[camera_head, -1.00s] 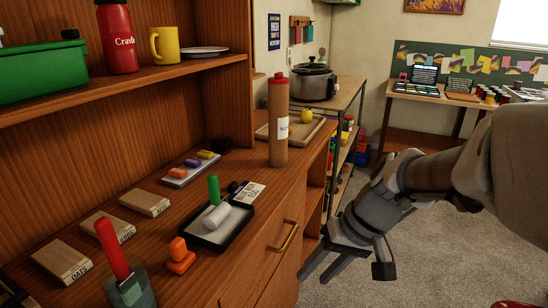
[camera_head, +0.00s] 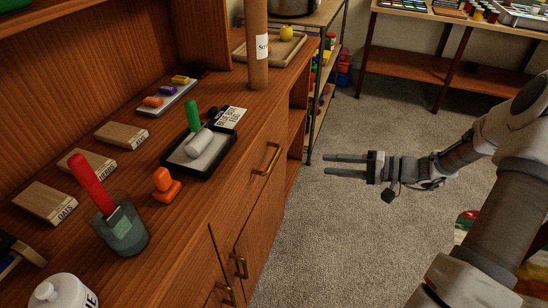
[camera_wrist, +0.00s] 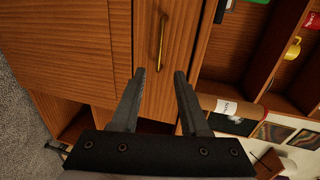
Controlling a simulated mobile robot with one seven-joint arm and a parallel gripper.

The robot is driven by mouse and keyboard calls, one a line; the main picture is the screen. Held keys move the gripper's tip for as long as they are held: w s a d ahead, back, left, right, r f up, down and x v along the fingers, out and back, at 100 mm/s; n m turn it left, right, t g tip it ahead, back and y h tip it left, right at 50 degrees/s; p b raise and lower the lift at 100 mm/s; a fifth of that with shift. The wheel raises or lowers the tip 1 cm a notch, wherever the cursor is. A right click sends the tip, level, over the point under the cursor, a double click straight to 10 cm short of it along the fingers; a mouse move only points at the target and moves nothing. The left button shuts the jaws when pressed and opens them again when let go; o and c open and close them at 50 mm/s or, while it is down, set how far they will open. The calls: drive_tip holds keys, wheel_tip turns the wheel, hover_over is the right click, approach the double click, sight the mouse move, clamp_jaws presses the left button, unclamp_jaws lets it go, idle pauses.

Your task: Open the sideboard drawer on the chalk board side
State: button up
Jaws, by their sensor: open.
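The wooden sideboard (camera_head: 190,215) fills the left of the head view. Its drawer (camera_head: 262,180) has a brass bar handle (camera_head: 267,159) and looks shut. My gripper (camera_head: 325,165) is open and empty, to the right of the drawer in the head view, with its fingers pointing at the sideboard and clear of it. In the wrist view the handle (camera_wrist: 161,42) stands upright, just beyond and between the two fingertips of my gripper (camera_wrist: 160,74). The fingers do not appear to touch the handle. No chalk board is in view now.
Cupboard doors with brass handles (camera_head: 240,265) are below the drawer. A metal-framed shelf (camera_head: 318,95) stands behind.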

sight(273, 158)
drive_tip(key=b+x, duration=0.3)
drive_tip(key=x, duration=1.4)
drive_tip(key=shift+w+a+b, duration=0.1)
drive_tip(key=shift+w+b, duration=0.05)
drive_tip(key=shift+b, duration=0.25)
clamp_jaws()
idle(0.5)
